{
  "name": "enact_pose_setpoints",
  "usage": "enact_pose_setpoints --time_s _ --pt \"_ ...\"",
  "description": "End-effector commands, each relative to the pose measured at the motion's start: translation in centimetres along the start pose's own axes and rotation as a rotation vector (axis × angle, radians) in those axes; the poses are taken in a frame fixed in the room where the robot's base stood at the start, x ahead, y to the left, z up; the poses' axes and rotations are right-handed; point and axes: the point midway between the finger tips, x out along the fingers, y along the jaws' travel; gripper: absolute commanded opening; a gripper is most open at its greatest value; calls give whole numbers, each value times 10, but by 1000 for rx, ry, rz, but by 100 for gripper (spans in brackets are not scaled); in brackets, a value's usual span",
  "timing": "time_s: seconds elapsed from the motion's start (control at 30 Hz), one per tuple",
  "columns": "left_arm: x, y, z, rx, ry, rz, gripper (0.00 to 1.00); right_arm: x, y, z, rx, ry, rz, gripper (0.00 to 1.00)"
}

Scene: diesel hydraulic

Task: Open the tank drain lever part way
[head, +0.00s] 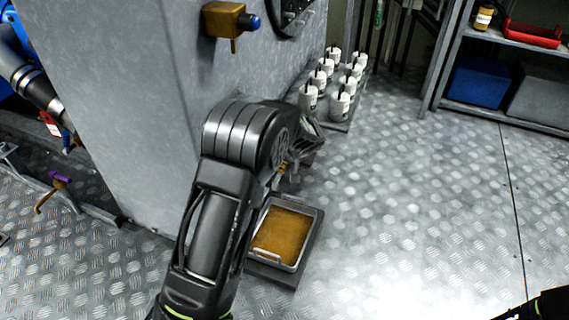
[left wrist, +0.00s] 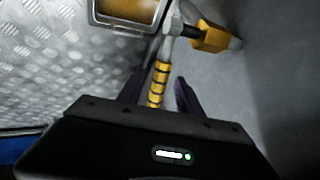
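The tank drain lever (left wrist: 158,82) is a rod with yellow and dark bands. In the left wrist view it runs down from a metal fitting beside a yellow valve body (left wrist: 210,38) on the grey tank wall. My left gripper (left wrist: 159,84) is open, its two dark fingers on either side of the lever, with gaps visible. The lever's lower end is hidden by the gripper body. In the head view my left gripper (head: 302,148) is beside the tank (head: 160,110), and my arm hides most of the valve.
A tray of amber liquid (head: 282,235) sits on the floor below the gripper. Several white canisters (head: 340,104) stand behind it. A brass valve with a blue knob (head: 226,20) juts from the tank above. A purple-handled tap (head: 58,188) is at left.

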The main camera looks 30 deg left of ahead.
Motion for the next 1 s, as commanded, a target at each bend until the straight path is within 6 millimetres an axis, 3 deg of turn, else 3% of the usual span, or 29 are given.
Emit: enact_pose_setpoints --time_s 0.27,0.47,0.7,1.0 --pt "-2 0 0 0 0 0 42 -1 0 0 0 -1 0 79" --pt "-25 -1 -2 2 2 1 42 -10 -4 1 -1 -2 2 79" --pt "-65 -1 -2 1 2 2 42 -21 -8 3 -2 -4 4 79" --pt "-78 0 0 0 -1 0 42 -23 -9 3 -3 -3 6 79"
